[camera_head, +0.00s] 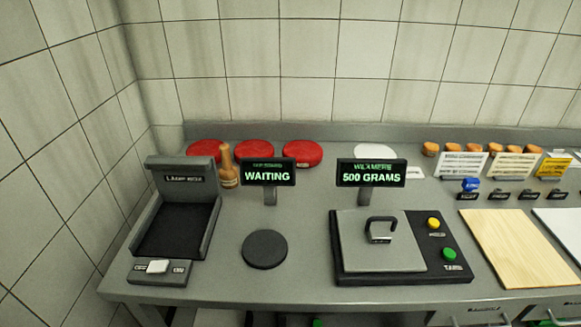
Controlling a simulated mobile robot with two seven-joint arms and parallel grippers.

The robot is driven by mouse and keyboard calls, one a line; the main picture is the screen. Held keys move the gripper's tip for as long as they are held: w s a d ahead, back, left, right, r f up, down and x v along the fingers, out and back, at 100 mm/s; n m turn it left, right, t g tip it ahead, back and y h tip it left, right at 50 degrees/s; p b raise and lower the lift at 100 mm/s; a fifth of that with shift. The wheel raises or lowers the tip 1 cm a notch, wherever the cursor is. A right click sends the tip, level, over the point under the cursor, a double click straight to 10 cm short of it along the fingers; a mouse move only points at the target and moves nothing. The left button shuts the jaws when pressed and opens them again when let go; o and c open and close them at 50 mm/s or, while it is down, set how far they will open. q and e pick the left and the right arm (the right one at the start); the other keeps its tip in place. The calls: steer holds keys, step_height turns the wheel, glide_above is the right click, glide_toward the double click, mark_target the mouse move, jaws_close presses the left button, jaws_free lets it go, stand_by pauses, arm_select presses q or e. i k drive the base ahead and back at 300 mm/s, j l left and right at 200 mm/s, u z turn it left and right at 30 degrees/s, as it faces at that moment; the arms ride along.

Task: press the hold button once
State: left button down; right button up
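A scale (345,274) with a dark base and a grey plate (355,247) stands on the counter right of centre. A yellow button (433,223) and a green button (449,254) sit on its right side. The green one's label looks like "TARE"; the yellow one's label is too small to read surely, so I cannot confirm it is the hold button. The scale display (371,173) behind shows "500 GRAMS". A dark handled object (381,230) rests on the plate. Neither of my grippers is in view.
A dark open device (180,228) with a white switch (158,266) stands at left. A "WAITING" display (267,172) rises behind a dark round pad (265,250). Red wheels (302,154) line the back. A wooden board (516,248) lies right of the scale. Counter space before the pad is clear.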

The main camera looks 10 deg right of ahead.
mark_target(433, 223)
steer(key=j+z, duration=0.1)
steer(key=z, duration=0.4)
steer(key=k+z, duration=0.1)
steer(key=z, duration=0.35)
steer(key=k+j+z, duration=0.1)
steer(key=z, duration=0.4)
